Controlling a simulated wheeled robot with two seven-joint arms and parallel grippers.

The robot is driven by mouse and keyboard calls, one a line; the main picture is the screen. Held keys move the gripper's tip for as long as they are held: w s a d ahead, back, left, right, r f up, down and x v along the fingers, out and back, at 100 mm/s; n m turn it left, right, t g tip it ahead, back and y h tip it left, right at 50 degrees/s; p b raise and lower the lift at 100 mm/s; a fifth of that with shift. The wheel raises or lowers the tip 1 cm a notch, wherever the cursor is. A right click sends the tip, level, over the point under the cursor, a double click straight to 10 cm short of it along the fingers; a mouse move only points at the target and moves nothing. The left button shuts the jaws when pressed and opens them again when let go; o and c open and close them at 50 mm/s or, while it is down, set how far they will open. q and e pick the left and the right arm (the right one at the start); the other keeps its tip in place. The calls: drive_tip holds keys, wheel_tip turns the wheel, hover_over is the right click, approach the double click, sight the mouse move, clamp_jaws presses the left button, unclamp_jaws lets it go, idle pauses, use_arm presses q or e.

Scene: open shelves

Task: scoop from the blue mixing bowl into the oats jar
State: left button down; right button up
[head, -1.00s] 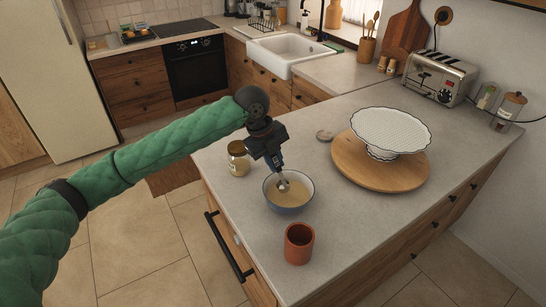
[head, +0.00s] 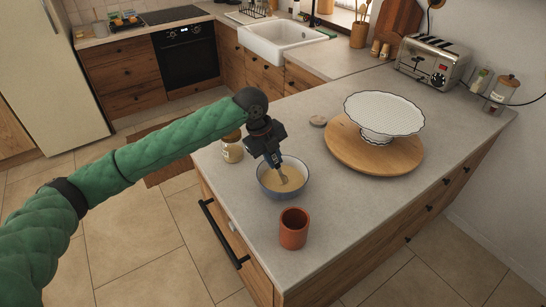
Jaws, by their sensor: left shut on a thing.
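The blue mixing bowl (head: 284,193) stands near the counter's left edge, with pale beige contents (head: 292,177) inside. My left gripper (head: 273,159) is above the bowl's back-left rim, shut on a scoop (head: 283,178). The scoop points down into the bowl, and its lower end seems partly sunk in the contents. A glass jar (head: 232,148) with beige contents, probably the oats jar, stands behind and left of the bowl. My right gripper is not in view.
A terracotta cup (head: 293,229) stands in front of the bowl. A white cake stand (head: 384,115) on a round wooden board (head: 350,150) is to the right. A toaster (head: 433,62) and jars stand at the back right.

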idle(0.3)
use_arm(q)
drive_tip(key=d+p+v, duration=0.1)
drive_tip(key=p+v, duration=0.8)
drive_tip(key=v, duration=0.3)
drive_tip(key=shift+r, duration=0.6)
drive_tip(key=shift+d, duration=0.1)
idle(0.4)
